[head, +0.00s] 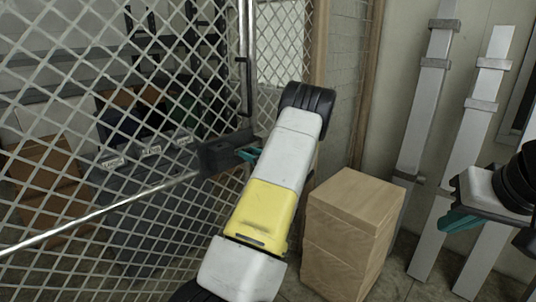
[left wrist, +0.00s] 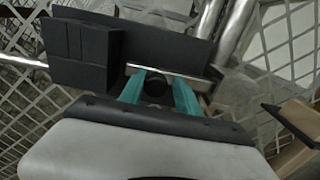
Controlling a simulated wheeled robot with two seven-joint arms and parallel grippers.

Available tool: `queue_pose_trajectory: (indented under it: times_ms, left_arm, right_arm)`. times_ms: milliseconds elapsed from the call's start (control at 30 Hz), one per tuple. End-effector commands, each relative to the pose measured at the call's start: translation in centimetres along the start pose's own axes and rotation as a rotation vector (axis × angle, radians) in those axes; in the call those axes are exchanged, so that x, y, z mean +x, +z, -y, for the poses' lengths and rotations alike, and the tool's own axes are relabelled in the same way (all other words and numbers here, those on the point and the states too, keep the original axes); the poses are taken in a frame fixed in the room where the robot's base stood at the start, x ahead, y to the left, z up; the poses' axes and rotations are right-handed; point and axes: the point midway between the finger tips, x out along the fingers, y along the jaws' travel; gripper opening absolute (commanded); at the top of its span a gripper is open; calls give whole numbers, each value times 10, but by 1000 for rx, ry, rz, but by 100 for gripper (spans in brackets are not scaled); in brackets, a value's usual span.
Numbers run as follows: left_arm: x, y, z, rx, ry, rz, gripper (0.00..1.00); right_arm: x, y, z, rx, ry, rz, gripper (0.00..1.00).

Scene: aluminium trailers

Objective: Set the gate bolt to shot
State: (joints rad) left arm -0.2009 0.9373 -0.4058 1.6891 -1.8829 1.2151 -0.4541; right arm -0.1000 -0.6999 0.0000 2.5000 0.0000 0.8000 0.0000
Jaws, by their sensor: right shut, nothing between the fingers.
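The wire-mesh gate (head: 60,120) fills the left of the head view. A dark bolt housing (head: 222,153) sits by its free edge; it also shows as dark plates in the left wrist view (left wrist: 90,55). My left gripper (head: 250,155) is at the right end of this housing, mostly hidden behind my forearm in the head view. In the left wrist view its teal fingers (left wrist: 160,92) stand apart on either side of a round dark knob (left wrist: 155,88), with a gap visible at its right. My right gripper (head: 460,221) is shut and empty at the far right.
A wooden box (head: 352,232) stands on the floor right of the gate. Tall metal posts (head: 480,110) lean on the wall behind it. A shiny rail (head: 100,210) crosses the gate. Boxes and bins (head: 150,160) show behind the mesh.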

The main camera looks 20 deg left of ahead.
Motion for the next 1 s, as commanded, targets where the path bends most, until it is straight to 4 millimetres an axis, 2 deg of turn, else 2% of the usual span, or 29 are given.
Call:
queue_pose_trajectory:
  times_ms: [167, 600, 733, 1000]
  left_arm:
    - [-6, 0, 1, 0, -2, -1, 37]
    - [-71, 0, 1, 0, -3, -1, 37]
    - [-78, 0, 1, 0, -1, 1, 37]
    - [-78, 0, 0, 0, 0, 0, 37]
  right_arm:
    - [0, 0, 0, 0, 0, 0, 0]
    - [0, 0, 0, 0, 0, 0, 0]
    - [0, 0, 0, 0, 0, 0, 0]
    - [0, 0, 0, 0, 0, 0, 0]
